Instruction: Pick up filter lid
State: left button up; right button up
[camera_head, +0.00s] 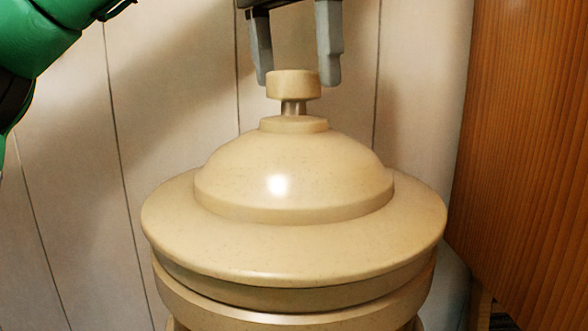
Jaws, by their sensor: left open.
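The filter lid (293,175) is a cream, speckled dome with a wide round brim and a knob (293,84) on a short metal stem at its top. It sits level on a cream round filter body (300,312), whose lower part is cut off by the frame. My left gripper (297,80) points down over the knob and is open. Its two grey fingers show on the left and right of the knob, with their tips at about knob height in the picture. A small gap shows beside the left finger. I cannot tell whether the right finger touches the knob. My right gripper is out of view.
A pale plank wall (170,100) stands close behind the filter. A brown wooden panel (530,130) rises close on the right. The space left of the lid looks free, apart from my green arm link at upper left.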

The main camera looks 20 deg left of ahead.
aim_at(295, 94)
pick_arm(q)
jog(key=f, duration=0.1)
jog(key=w+f, duration=0.1)
jog(key=f, duration=0.1)
jog(key=shift+f, duration=0.2)
jog(key=shift+s+f, duration=0.1)
jog(key=shift+f, duration=0.05)
jog(key=shift+s, duration=0.1)
grip_shut()
